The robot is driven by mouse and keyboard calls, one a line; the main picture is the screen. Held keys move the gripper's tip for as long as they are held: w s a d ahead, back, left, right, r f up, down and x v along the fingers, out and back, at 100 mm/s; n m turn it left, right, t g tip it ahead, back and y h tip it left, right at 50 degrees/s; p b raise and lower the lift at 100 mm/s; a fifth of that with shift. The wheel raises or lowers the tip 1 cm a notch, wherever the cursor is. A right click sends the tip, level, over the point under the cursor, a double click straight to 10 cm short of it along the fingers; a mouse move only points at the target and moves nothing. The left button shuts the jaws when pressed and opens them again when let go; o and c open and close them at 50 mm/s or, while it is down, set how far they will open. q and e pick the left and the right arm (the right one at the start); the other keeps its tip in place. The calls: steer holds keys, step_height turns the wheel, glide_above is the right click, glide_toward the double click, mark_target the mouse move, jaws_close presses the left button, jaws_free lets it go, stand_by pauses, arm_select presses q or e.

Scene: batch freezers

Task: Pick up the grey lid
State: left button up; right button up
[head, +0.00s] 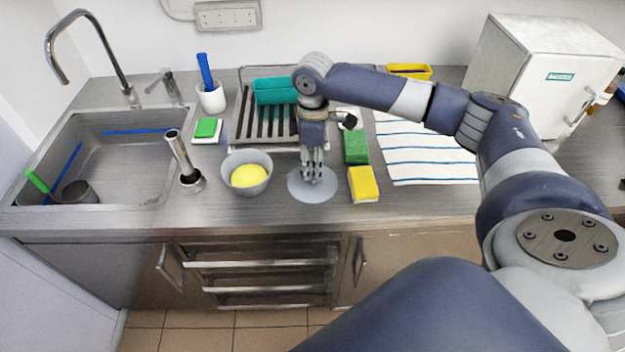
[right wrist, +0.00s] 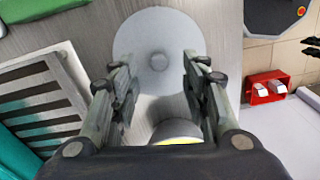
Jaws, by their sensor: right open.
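The grey lid (head: 300,191) is a flat round disc lying on the steel counter near its front edge. In the right wrist view the lid (right wrist: 133,45) shows whole in its upper part, with a small round knob at its centre. My right gripper (head: 312,178) points down above the lid in the head view and hides part of it. In the right wrist view my right gripper (right wrist: 156,78) is open, its fingers on either side of the knob and apart from it. Whether the fingertips touch the lid I cannot tell. My left gripper is not in view.
A grey bowl (head: 233,161) with yellow contents stands just left of the lid. A yellow sponge (head: 363,184) and a green sponge (head: 355,147) lie to its right. A dish rack (head: 243,133) is behind, a striped towel (head: 425,155) farther right, and a sink (head: 125,170) far left.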

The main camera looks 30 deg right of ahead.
mark_target(310, 191)
step_height(310, 191, down, 4)
steer(key=shift+r+p, duration=0.2)
steer(key=shift+p, duration=0.45)
steer(key=shift+f, duration=0.45)
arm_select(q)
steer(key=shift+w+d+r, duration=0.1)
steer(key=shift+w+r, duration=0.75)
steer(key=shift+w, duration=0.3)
arm_select(e)
steer(key=c, duration=0.9)
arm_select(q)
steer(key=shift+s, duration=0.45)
arm_select(e)
jaws_close()
steer(key=shift+r, duration=0.1)
